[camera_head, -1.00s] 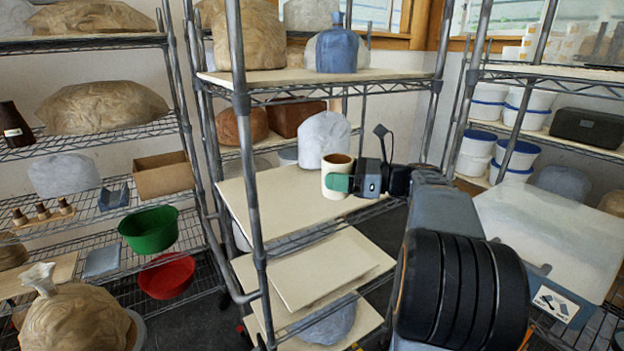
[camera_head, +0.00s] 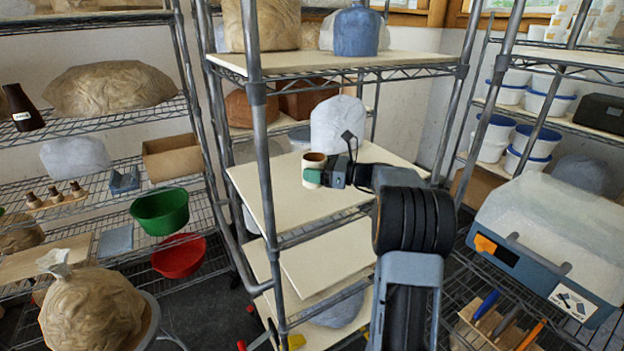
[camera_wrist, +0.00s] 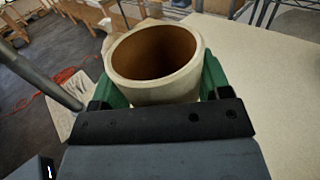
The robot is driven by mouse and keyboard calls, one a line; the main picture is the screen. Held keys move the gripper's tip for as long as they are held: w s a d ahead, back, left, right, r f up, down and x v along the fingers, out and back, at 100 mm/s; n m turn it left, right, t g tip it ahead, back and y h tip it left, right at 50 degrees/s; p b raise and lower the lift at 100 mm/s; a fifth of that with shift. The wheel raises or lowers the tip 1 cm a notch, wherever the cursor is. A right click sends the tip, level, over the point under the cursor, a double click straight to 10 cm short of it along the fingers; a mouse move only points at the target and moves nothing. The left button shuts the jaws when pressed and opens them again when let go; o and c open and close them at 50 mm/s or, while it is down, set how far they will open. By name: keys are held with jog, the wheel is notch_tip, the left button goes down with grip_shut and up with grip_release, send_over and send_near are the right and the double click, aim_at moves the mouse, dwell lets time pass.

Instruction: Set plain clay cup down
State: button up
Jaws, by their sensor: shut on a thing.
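The plain clay cup (camera_head: 314,160) is cream outside and brown inside.
A wrapped pale lump (camera_head: 338,124) stands on the same board just behind the cup. A shelf post (camera_head: 263,150) rises to the left. Bare board lies around the cup's left and front.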

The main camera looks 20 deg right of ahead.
jog(key=shift+w+a+f, duration=0.1)
jog(key=shift+w+f, duration=0.5)
jog(key=shift+f, duration=1.6)
jog(key=shift+f, duration=0.1)
jog(key=o, duration=1.1)
jog(key=shift+f, duration=0.1)
jog(key=shift+c, duration=0.2)
jog(key=shift+s+r, duration=0.1)
jog(key=shift+r, duration=0.1)
jog(key=b+v, duration=0.2)
jog(key=v, duration=0.9)
jog(key=shift+s+d, duration=0.2)
jog(key=shift+d, duration=0.2)
